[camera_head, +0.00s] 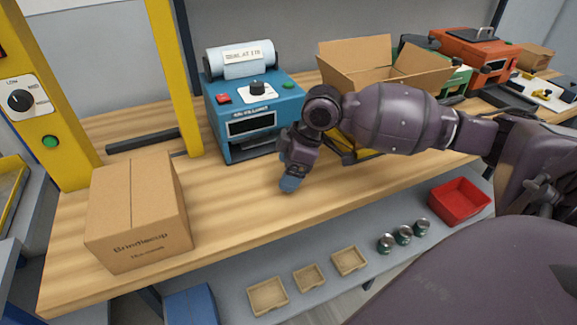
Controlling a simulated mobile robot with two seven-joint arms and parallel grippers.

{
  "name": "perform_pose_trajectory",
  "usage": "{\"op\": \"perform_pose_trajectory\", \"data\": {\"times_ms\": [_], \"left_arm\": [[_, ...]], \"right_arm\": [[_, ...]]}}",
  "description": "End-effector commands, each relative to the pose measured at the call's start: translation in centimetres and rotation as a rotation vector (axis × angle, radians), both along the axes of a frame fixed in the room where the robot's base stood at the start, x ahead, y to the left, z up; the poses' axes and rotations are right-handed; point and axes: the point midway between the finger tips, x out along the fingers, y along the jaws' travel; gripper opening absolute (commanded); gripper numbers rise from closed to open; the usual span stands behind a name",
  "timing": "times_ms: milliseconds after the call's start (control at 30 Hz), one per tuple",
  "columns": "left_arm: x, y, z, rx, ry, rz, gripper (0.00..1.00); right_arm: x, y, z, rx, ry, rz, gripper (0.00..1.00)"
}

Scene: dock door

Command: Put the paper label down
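My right gripper (289,184) hangs just above the wooden bench, in front of the blue label machine (258,118), with its blue tips pointing down. Its fingers are small and seen from the side, so I cannot tell whether they are open or shut. No separate paper label can be made out at the tips or on the bench below. A white paper roll (228,68) with a printed strip (246,56) sits on top of the blue machine. My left gripper is not in view.
A closed cardboard box (137,210) stands at the bench's left. An open carton (375,60) stands behind my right arm. A yellow post (172,75) rises beside the blue machine. A lower shelf holds small trays (310,277), cans (404,235) and a red bin (460,202). The bench's front middle (235,205) is clear.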

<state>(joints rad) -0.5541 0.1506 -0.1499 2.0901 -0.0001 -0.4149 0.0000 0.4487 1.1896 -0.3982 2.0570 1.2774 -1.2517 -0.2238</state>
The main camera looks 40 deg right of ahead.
Motion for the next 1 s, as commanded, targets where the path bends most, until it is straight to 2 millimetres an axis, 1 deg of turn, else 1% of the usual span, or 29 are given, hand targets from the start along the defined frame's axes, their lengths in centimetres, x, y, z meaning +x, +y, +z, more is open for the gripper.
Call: {"op": "perform_pose_trajectory", "data": {"times_ms": [33,67,100,367,467,567,800,900,1000], "left_arm": [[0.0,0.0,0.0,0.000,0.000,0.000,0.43],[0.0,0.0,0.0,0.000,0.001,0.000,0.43],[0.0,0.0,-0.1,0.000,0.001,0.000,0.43],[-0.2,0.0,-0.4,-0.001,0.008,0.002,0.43],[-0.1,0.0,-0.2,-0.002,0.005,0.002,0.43],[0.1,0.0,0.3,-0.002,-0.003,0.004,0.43],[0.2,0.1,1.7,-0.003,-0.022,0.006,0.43],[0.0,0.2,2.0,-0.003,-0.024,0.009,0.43],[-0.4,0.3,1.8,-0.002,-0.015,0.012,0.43]], "right_arm": [[0.0,0.0,0.0,0.000,0.000,0.000,0.91],[0.0,0.0,0.0,0.000,0.000,0.000,0.96],[0.0,0.0,0.0,0.000,0.000,0.000,0.98],[0.0,0.0,0.1,0.000,0.000,0.000,0.98],[-0.1,-0.1,0.7,-0.002,-0.002,-0.001,0.98],[-0.3,-0.5,2.0,-0.002,-0.005,-0.001,0.98],[-1.3,-1.9,6.4,-0.003,-0.007,-0.001,0.98],[-1.8,-2.5,8.1,-0.003,-0.007,-0.001,0.98],[-2.1,-3.0,9.5,-0.002,-0.005,-0.001,0.98]]}}
